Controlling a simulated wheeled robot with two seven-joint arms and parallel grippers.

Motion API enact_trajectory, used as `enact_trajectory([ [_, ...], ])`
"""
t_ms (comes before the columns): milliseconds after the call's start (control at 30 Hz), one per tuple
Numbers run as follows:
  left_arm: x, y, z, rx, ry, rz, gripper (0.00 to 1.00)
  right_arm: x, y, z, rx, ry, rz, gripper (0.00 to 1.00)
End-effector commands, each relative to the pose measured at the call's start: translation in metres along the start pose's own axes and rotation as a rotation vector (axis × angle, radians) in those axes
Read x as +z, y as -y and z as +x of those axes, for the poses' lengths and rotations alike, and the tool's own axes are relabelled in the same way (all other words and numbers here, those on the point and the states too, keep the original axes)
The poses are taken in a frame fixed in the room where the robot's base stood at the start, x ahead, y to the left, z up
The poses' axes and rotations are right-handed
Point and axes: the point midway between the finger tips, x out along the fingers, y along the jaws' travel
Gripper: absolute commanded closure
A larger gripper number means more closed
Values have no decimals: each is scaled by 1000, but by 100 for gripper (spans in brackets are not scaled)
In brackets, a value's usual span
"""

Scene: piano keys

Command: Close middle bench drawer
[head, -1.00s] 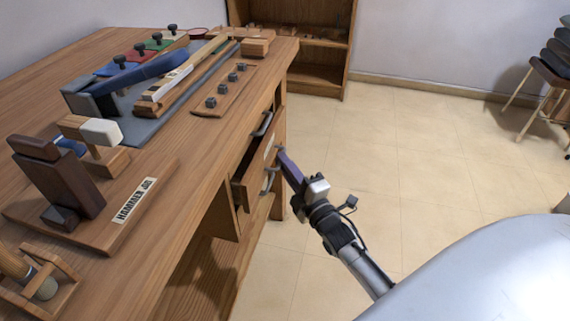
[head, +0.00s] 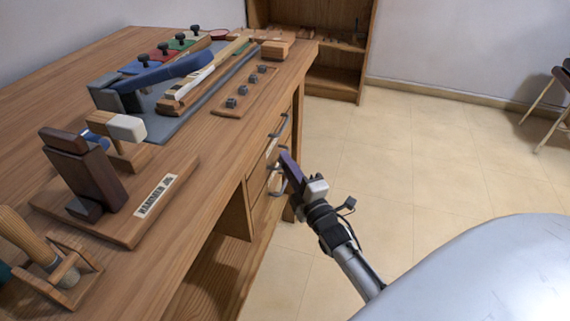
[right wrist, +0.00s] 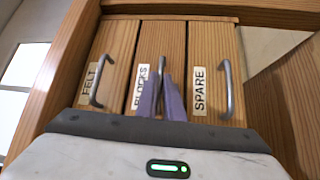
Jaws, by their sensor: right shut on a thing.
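The middle bench drawer (right wrist: 157,55), labelled "BLOCKS", sits between the "FELT" drawer (right wrist: 110,48) and the "SPARE" drawer (right wrist: 211,48) in the right wrist view. Its front looks about level with its neighbours. My right gripper (right wrist: 161,85) is shut on the middle drawer's metal handle (right wrist: 161,64), its two purple fingers on either side of it. In the head view my right gripper (head: 286,164) is at the drawer fronts on the bench's right side and partly covers them. My left gripper is not in view.
A shelf (head: 335,85) stands behind.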

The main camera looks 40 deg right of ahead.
Motion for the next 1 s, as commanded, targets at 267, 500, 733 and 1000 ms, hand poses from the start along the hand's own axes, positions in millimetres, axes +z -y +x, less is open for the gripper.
enact_trajectory([
  [267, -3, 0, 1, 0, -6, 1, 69, -3, 0, 2, 0, -5, 1, 74],
  [500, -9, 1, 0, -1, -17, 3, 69, -3, 0, -4, -1, -4, 1, 74],
  [733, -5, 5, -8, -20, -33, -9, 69, -3, -1, -42, -4, -4, 2, 74],
  [1000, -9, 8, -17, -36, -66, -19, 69, -3, 0, -88, -3, -5, 1, 74],
])
